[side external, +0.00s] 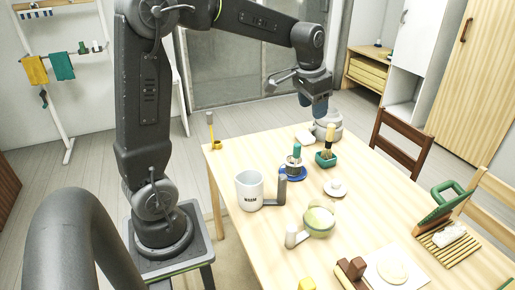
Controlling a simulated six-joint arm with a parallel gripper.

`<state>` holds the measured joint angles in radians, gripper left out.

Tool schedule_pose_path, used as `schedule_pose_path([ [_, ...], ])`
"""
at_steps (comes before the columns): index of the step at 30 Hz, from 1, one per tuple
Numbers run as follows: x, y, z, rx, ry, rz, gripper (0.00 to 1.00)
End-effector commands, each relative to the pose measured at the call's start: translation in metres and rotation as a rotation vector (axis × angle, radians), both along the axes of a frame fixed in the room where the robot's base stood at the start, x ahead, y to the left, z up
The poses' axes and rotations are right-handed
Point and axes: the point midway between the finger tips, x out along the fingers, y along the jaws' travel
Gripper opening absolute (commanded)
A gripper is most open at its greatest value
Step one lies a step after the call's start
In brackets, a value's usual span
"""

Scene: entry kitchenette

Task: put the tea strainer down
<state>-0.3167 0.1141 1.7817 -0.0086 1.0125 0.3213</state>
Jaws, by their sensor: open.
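No tea strainer can be named with certainty. A small metallic piece with a teal upright handle (296,152) stands on a blue saucer (304,175) near the table's middle and may be the strainer. My gripper (320,108) points down at the far end of the table, just above or in front of a round grey vessel (330,131). It is open, and nothing shows held in it. Its fingertips are small and dark, and whether they touch the vessel cannot be told. It is apart from the blue saucer, behind it and to the right.
A slatted rack (449,250) stands at right. Bare wood (235,160) lies left of the saucer.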

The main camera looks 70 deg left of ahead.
Motion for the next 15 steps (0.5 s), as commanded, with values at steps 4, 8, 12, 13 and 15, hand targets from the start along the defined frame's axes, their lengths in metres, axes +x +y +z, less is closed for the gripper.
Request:
schedule_pose_path([
  [4, -0.059, -0.054, 0.025, 0.000, -0.083, -0.010, 0.55],
  [8, -0.112, -0.089, 0.029, -0.013, -0.149, -0.013, 0.55],
  [12, -0.162, -0.114, 0.020, -0.034, -0.211, -0.016, 0.55],
  [13, -0.170, -0.117, 0.017, -0.038, -0.221, -0.016, 0.55],
  [15, -0.186, -0.124, 0.011, -0.048, -0.241, -0.017, 0.55],
])
